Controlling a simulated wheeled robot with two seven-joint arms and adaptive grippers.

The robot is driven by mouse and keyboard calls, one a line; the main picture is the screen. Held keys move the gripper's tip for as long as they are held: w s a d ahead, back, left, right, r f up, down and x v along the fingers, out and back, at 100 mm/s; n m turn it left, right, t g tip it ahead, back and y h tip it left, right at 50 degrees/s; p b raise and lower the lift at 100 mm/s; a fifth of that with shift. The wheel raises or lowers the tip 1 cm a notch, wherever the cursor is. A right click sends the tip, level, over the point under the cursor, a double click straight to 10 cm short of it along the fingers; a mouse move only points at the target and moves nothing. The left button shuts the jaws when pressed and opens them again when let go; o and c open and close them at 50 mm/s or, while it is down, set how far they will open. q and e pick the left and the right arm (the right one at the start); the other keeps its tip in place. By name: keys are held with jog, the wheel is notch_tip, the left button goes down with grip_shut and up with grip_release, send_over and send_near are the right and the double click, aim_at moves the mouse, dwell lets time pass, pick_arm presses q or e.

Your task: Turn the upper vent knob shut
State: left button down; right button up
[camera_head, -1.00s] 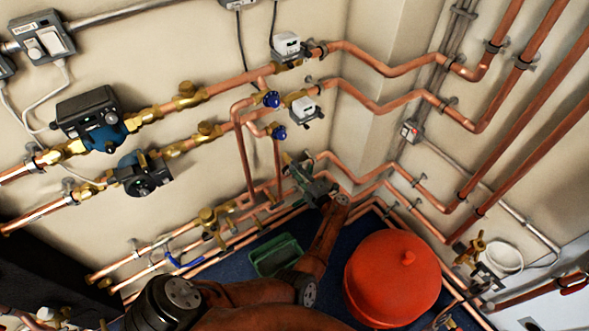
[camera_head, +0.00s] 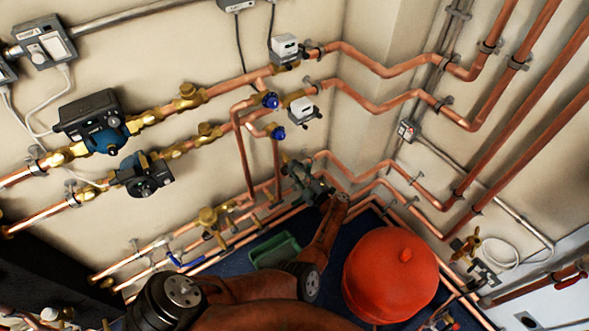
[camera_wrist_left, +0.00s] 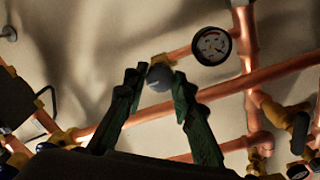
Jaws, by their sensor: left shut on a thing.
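My left gripper (camera_head: 300,170) reaches to the wall pipes, near the middle of the head view. In the left wrist view, its two dark green fingers (camera_wrist_left: 158,88) stand on either side of a round grey knob (camera_wrist_left: 160,77), shut on it. The knob sits in front of a copper pipe. In the head view the gripper hides this knob, so I cannot tell there which vent it belongs to. Two blue knobs, an upper one (camera_head: 271,100) and a lower one (camera_head: 278,133), show above the gripper. My right gripper is not in view.
A round gauge (camera_wrist_left: 212,46) is right of the knob, close to the fingers. A copper pipe (camera_wrist_left: 235,84) runs diagonally behind them. A red tank (camera_head: 390,277) stands right of my arm, and a green tray (camera_head: 275,251) lies on the floor to its left.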

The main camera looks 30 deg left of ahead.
pick_arm(q)
jog(key=shift+w, duration=0.1)
jog(key=c, duration=1.6)
grip_release()
